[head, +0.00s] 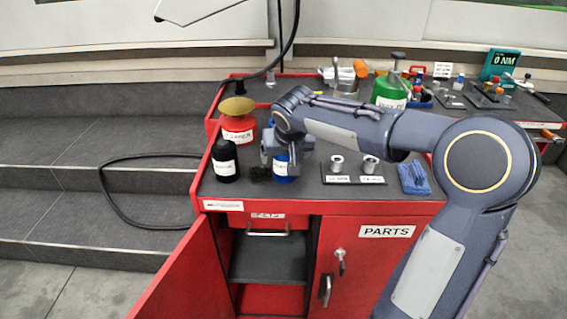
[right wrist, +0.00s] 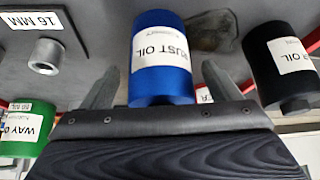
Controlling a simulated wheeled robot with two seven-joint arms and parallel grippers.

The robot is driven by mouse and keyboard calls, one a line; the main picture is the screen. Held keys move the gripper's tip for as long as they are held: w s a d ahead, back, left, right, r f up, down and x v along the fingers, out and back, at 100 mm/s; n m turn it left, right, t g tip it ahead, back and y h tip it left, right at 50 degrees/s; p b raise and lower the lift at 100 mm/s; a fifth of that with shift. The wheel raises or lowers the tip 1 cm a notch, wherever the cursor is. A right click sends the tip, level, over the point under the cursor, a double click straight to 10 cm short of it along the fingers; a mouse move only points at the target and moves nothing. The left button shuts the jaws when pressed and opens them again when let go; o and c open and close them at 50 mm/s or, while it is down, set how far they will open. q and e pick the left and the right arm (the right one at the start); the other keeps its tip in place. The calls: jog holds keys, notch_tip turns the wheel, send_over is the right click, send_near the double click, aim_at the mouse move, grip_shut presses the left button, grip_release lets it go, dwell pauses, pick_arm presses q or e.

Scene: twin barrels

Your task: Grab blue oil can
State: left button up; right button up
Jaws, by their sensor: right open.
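The blue oil can (head: 281,170) stands on the red cart's dark top, with its upper part hidden by my right gripper (head: 285,150) in the head view. In the right wrist view the blue can (right wrist: 162,45) has a white label reading "RUST OIL". It lies between the two spread fingers of my right gripper (right wrist: 160,68). Gaps show on both sides, so the fingers are open and apart from the can. My left gripper is not in view.
A black oil can (head: 225,160) stands left of the blue one, with a red can (head: 238,126) behind it. Two metal sockets (head: 337,164) and a blue cloth (head: 414,178) are to the right. A green can (head: 389,92) stands further back. The cart's left door (head: 190,275) is open.

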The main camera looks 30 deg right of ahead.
jog(key=shift+w+d+f, duration=0.1)
jog(key=shift+w+f, duration=0.25)
jog(key=shift+f, duration=0.25)
jog(key=shift+c, duration=0.4)
jog(key=shift+r, duration=0.1)
jog(key=c, duration=1.2)
